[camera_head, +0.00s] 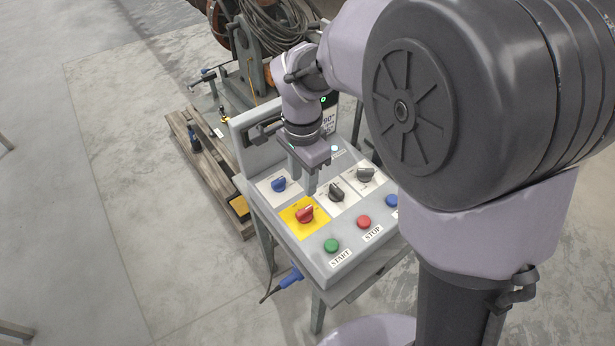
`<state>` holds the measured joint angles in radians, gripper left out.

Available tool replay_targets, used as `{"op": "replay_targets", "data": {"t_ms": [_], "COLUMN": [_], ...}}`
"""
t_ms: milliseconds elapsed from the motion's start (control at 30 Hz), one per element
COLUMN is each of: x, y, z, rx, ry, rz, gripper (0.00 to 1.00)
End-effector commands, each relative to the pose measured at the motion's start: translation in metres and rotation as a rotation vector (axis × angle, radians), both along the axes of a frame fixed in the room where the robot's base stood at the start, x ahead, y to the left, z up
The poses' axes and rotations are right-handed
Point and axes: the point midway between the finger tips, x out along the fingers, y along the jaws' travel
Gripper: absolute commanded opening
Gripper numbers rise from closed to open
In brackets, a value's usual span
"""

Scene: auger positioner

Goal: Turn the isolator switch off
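The isolator switch looks to be the red rotary knob (305,214) on a yellow plate (291,222) at the left front of the grey control panel. Its handle lies slantwise on the plate. My gripper (303,180) points down over the panel, just behind the red knob in the picture, between the blue knob and the dark knob. Its two fingers stand apart with nothing seen between them. The fingertips look clear of the red knob; their exact height above the panel is hard to tell.
Green (331,245), red (364,222) and blue (391,201) buttons line the front. A wooden pallet (212,172) lies left. My arm hides the panel's right side.

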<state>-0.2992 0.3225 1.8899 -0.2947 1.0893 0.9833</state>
Motion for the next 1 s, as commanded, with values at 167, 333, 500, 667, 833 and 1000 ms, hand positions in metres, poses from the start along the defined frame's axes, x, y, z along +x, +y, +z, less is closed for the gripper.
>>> {"op": "replay_targets", "data": {"t_ms": [167, 333, 500, 667, 833, 1000], "x": [-0.001, -0.001, 0.000, 0.000, 0.000, 0.000], "y": [-0.001, -0.001, -0.001, -0.001, -0.001, -0.001], "z": [-0.061, -0.101, -0.118, -0.120, -0.119, -0.119], "rx": [-0.001, 0.000, 0.000, 0.001, 0.001, 0.001], "ry": [0.003, 0.001, 0.000, -0.002, -0.002, -0.002], "rz": [0.000, 0.000, 0.001, 0.002, 0.001, 0.001], "gripper": [0.36, 0.36, 0.36, 0.36, 0.28, 0.00]}}
